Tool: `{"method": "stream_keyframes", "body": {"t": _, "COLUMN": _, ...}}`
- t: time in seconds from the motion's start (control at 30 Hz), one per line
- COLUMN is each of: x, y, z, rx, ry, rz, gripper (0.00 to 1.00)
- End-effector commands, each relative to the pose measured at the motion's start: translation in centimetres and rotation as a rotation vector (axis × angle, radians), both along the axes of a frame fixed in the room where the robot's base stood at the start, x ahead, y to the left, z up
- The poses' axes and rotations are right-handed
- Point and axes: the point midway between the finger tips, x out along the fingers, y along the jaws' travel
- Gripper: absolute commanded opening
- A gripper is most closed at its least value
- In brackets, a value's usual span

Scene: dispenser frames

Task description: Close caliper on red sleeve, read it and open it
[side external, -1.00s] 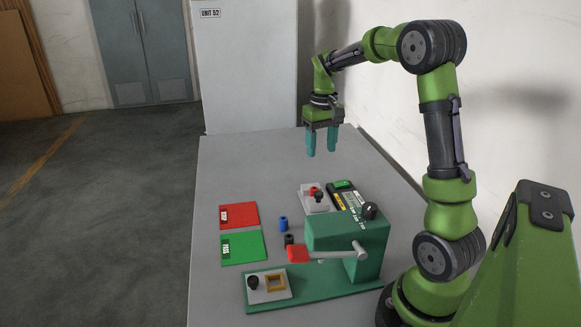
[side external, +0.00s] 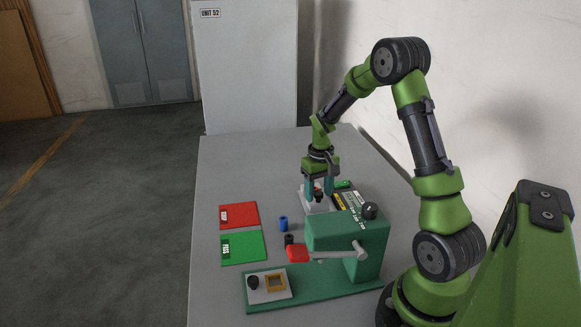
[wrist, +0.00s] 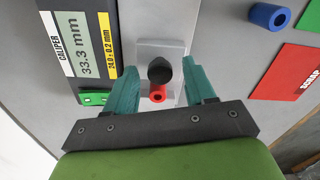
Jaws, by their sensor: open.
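The caliper's light grey plate (side external: 310,207) lies on the table behind the green press. In the wrist view a black knob (wrist: 160,70) stands on the caliper's slide, and the red sleeve (wrist: 158,93) sits just beside it. Whether the caliper's jaw touches the sleeve cannot be told. The caliper display (wrist: 82,43) reads 33.3 mm, with a yellow 24.0 ± 0.2 mm label (wrist: 104,45) next to it. My gripper (wrist: 160,72) is open and low, with one teal finger on each side of the knob and sleeve, apparently clear of both.
A red SCRAP pad (side external: 240,215) and green pad (side external: 243,247) lie further left. The table's back is clear.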

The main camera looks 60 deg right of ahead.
Motion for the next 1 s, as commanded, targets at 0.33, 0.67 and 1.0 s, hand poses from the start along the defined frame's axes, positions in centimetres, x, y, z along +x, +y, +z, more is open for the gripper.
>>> {"method": "stream_keyframes", "body": {"t": 0.33, "x": 0.0, "y": 0.01, "z": 0.03, "rx": 0.0, "ry": 0.001, "rz": 0.0, "gripper": 0.21}}
{"method": "stream_keyframes", "body": {"t": 0.67, "x": 0.0, "y": 0.0, "z": 0.05, "rx": 0.0, "ry": 0.001, "rz": 0.0, "gripper": 0.0}}
{"method": "stream_keyframes", "body": {"t": 1.0, "x": 0.72, "y": -0.73, "z": 0.03, "rx": 0.001, "ry": 0.002, "rz": 0.0, "gripper": 0.0}}
